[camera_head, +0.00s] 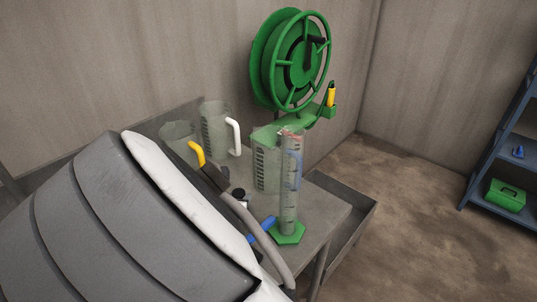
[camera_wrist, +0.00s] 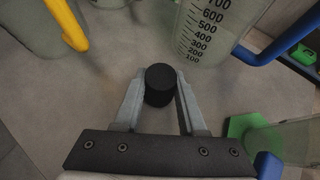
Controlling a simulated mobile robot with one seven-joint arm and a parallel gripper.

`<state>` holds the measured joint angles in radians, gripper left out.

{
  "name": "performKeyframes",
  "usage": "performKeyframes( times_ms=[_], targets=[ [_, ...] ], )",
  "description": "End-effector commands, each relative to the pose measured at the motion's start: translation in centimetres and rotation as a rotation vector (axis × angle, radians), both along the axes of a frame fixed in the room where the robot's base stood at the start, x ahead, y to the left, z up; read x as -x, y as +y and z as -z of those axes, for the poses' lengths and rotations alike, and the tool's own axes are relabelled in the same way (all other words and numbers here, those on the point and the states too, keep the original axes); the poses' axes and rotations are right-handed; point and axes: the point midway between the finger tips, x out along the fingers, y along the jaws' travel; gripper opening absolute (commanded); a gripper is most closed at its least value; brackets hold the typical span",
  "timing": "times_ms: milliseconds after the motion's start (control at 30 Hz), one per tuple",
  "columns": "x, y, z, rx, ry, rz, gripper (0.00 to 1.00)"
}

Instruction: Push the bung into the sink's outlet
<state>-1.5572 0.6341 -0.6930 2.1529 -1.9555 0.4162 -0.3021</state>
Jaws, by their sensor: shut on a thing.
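In the wrist view, my gripper (camera_wrist: 160,92) is shut on a black cylindrical bung (camera_wrist: 160,78), with one pale finger on each side of it. A grey surface shows below and around the bung, and I cannot tell how high above it the bung is. In the head view, my arm covers much of the left and front of the bench, and the gripper cannot be made out clearly there. I cannot pick out the sink or its outlet in either view.
Clear measuring jugs with a white handle (camera_head: 235,136) and a yellow handle (camera_head: 197,153) stand behind my arm. A graduated jug (camera_head: 265,160) and a tall cylinder on a green base (camera_head: 287,232) stand to the right. A green hose reel (camera_head: 291,60) hangs on the wall.

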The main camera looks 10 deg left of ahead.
Motion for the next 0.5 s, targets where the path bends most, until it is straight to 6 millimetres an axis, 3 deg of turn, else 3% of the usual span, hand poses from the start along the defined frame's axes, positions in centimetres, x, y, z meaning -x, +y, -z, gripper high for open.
performKeyframes(
  times_ms=[167, 500],
  targets=[
    [0.0, 0.0, -0.6, 0.000, 0.000, 0.000, 0.00],
    [0.0, 0.0, -4.3, -0.001, 0.000, 0.001, 0.00]
  ],
)
